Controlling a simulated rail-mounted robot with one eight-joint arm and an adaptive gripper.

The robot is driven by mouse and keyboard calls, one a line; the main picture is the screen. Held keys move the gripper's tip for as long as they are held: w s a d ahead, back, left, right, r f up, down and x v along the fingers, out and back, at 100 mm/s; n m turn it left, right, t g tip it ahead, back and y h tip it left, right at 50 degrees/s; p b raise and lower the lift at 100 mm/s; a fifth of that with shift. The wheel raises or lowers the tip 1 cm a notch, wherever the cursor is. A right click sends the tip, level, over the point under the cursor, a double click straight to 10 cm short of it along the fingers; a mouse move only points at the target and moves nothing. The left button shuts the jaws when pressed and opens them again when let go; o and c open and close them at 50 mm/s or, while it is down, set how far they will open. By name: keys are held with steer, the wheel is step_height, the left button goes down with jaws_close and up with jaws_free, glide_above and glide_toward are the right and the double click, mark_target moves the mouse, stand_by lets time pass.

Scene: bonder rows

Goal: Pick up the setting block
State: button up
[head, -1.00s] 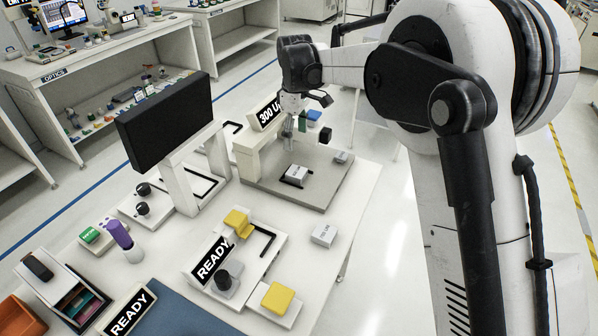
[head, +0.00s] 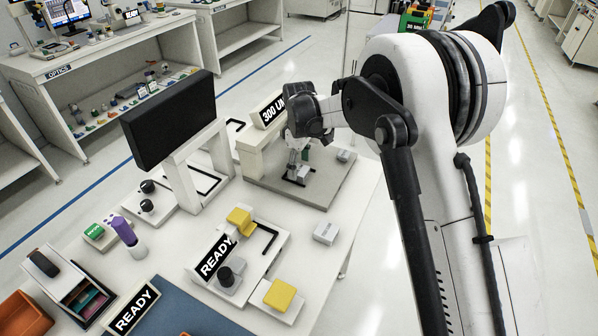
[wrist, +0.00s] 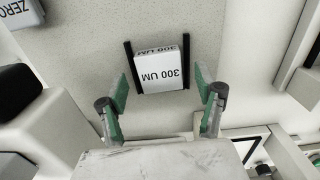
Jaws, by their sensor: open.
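The white setting block (wrist: 161,66), marked 300 UM, lies between two black rails on the grey plate in the wrist view. In the head view the block (head: 299,176) is partly hidden by my gripper (head: 296,160). In the wrist view my gripper (wrist: 163,88) is open, with its green-padded fingers spread wider than the block. The fingers sit left and right of the block and toward the lower part of the picture. Nothing is between them, and I cannot tell the exact height gap.
A ZERO block (wrist: 17,11) lies at the wrist view's upper left. In the head view, a 300 UM sign (head: 270,109) stands on a pale upright behind my gripper. A black monitor-like panel (head: 170,118) stands to the left. Another white block (head: 326,232) lies on the bench.

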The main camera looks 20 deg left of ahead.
steer(key=shift+f, duration=0.7)
steer(key=c, duration=1.5)
steer(key=shift+r, duration=0.15)
